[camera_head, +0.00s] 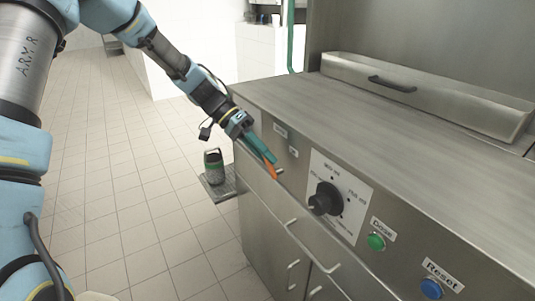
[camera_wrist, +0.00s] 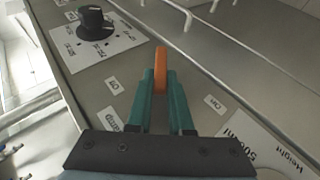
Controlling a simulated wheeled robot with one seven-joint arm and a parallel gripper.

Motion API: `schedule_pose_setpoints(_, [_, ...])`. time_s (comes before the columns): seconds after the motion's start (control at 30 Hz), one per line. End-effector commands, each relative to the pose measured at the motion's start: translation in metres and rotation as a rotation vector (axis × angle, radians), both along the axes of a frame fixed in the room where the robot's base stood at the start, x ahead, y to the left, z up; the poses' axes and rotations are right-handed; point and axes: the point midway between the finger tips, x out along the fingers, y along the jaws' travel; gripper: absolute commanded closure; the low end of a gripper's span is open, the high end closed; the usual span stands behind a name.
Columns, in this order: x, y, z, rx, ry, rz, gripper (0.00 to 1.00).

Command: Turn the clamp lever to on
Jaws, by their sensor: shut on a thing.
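The orange clamp lever (camera_head: 271,172) sticks out from the steel front panel of the machine, left of the dial. My gripper (camera_head: 264,153) reaches down to it from the upper left with teal fingers. In the wrist view, the orange lever (camera_wrist: 160,58) shows between the two fingertips of my gripper (camera_wrist: 160,84), which are shut on it. Its far end stands out past the tips; its base is hidden by the fingers. Small white labels lie on either side of it, one (camera_wrist: 113,86) left and one (camera_wrist: 214,103) right; their words are hard to read.
A black dial (camera_head: 327,199) on a white plate, a green Dose button (camera_head: 376,241) and a blue Reset button (camera_head: 431,288) lie to the right. A drawer handle (camera_head: 312,247) juts out below. Open tiled floor lies left.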

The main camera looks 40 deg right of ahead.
Motion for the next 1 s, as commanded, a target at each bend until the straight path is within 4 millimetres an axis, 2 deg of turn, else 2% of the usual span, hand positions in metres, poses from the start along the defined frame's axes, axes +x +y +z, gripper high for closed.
schedule_pose_setpoints(0.6, [0.013, -0.001, -0.028, 0.029, 0.552, 0.001, 1.00])
schedule_pose_setpoints(1.0, [0.013, -0.001, -0.034, 0.042, 0.733, 0.001, 1.00])
